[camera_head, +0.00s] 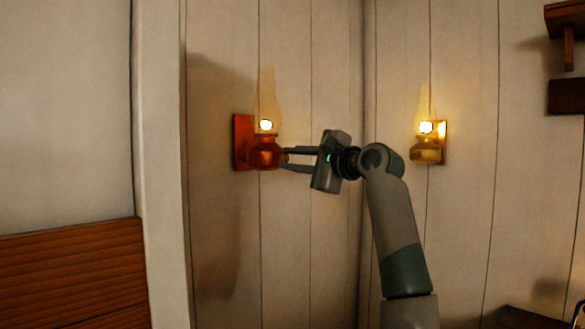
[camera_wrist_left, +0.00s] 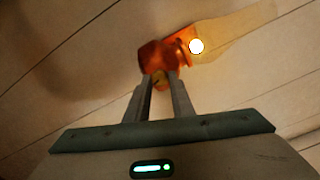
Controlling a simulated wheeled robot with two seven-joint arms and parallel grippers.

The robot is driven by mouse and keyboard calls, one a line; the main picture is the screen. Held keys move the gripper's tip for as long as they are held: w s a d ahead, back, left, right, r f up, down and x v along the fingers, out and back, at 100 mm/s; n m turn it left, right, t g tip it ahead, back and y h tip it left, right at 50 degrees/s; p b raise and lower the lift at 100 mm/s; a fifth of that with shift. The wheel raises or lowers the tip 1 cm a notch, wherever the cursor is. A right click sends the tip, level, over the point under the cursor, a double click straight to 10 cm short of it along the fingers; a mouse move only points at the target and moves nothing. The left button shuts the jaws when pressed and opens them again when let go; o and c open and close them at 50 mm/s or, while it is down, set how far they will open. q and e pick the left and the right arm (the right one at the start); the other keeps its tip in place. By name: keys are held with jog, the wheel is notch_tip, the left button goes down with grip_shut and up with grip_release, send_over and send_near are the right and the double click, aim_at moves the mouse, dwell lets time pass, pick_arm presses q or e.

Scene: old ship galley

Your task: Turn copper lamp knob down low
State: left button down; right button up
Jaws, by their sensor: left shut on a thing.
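The copper lamp (camera_head: 264,153) is fixed to the left wall on a reddish backplate (camera_head: 242,142), with a glass chimney (camera_head: 267,95) and a bright flame. It also shows at the top of the left wrist view (camera_wrist_left: 153,56). My left gripper (camera_head: 287,159) reaches it from the right, fingers level at its side. My right gripper is not in view.
A second, brass-coloured lamp (camera_head: 426,150) glows on the right wall beyond my left arm. Dark wooden shelves (camera_head: 567,97) are at the upper right. A slatted wooden panel (camera_head: 72,270) stands at the lower left. The wall below the copper lamp is clear.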

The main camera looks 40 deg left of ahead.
pick_arm(q)
jog(key=shift+f+n+b, duration=0.15)
jog(key=shift+n+b, duration=0.25)
jog(key=shift+n, duration=0.9)
jog(key=shift+n+b, duration=0.5)
jog(key=shift+n, duration=0.3)
jog(key=n, duration=0.2)
jog(key=shift+n+b, duration=0.4)
jog(key=n, duration=0.4)
jog(key=shift+b, duration=0.35)
jog(key=shift+n, duration=1)
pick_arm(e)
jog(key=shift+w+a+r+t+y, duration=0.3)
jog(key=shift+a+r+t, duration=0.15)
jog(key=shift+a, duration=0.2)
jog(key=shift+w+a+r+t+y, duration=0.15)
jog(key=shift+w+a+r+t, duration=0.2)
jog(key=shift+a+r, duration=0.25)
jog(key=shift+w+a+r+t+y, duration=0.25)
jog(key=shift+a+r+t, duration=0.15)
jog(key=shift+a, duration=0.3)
